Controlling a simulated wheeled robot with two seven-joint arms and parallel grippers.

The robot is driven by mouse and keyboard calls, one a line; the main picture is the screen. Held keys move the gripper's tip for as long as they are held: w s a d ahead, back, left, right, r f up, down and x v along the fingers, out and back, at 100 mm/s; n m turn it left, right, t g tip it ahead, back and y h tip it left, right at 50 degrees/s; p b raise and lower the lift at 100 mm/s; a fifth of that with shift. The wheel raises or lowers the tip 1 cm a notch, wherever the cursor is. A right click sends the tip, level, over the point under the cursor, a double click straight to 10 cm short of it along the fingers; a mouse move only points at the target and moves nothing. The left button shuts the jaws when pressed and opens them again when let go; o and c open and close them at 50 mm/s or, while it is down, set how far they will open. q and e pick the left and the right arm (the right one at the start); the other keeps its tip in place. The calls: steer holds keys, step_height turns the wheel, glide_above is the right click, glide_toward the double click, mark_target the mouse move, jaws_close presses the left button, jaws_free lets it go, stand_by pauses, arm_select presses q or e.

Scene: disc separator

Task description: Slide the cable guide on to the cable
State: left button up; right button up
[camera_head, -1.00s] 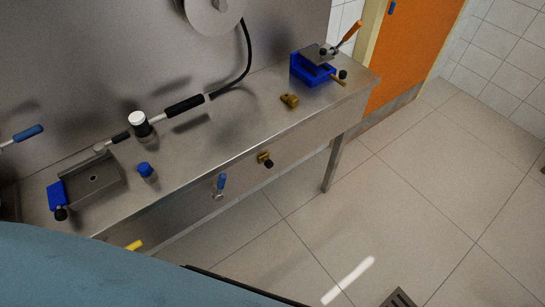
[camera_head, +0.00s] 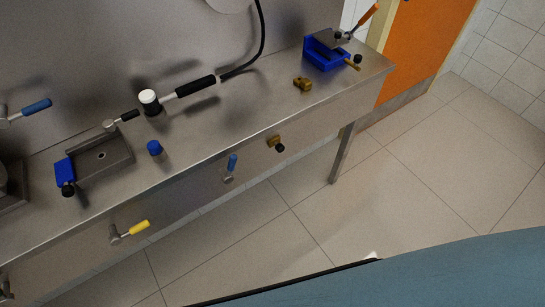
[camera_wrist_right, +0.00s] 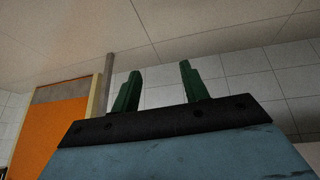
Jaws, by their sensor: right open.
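A black cable (camera_head: 262,36) hangs from a round reel (camera_head: 230,4) cut off at the top of the head view. It curves down to the steel bench and runs to a black sleeve-like grip (camera_head: 196,87) beside a white-topped black knob (camera_head: 151,101). A small brass-coloured piece (camera_head: 303,83) lies on the bench right of the cable; I cannot tell for sure whether it is the cable guide. My right gripper (camera_wrist_right: 160,70) shows in the wrist view with two green fingers apart and nothing between them. My left gripper is not in view.
A blue clamp block (camera_head: 325,52) with an orange-handled lever stands at the bench's right end. A grey tray-like fixture (camera_head: 108,160) and a blue-capped cylinder (camera_head: 156,150) are at the left. The floor in front is clear.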

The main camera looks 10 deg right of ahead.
steer(key=w+r+n+t+y+b, duration=0.1)
steer(key=w+r+t+b, duration=0.2)
steer(key=w, duration=0.4)
steer(key=w+r+t+y, duration=0.1)
steer(key=w+r+t, duration=0.1)
steer(key=w+r, duration=0.3)
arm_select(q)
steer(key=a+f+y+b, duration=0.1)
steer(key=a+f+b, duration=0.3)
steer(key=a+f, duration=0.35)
arm_select(e)
steer(key=n+t+y, duration=0.3)
steer(key=t+y, duration=0.1)
steer(key=t, duration=0.2)
glide_toward(282, 150)
steer(key=b+x, duration=0.2)
steer(key=x, duration=0.5)
steer(key=shift+w+a+b, duration=0.15)
steer(key=shift+b, duration=0.15)
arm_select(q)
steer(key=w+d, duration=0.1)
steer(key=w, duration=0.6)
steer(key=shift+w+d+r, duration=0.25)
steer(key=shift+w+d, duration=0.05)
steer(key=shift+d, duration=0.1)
arm_select(e)
steer(key=shift+w+a+r, duration=0.1)
steer(key=shift+w+a, duration=0.1)
steer(key=shift+w, duration=0.35)
steer(key=shift+c, duration=0.5)
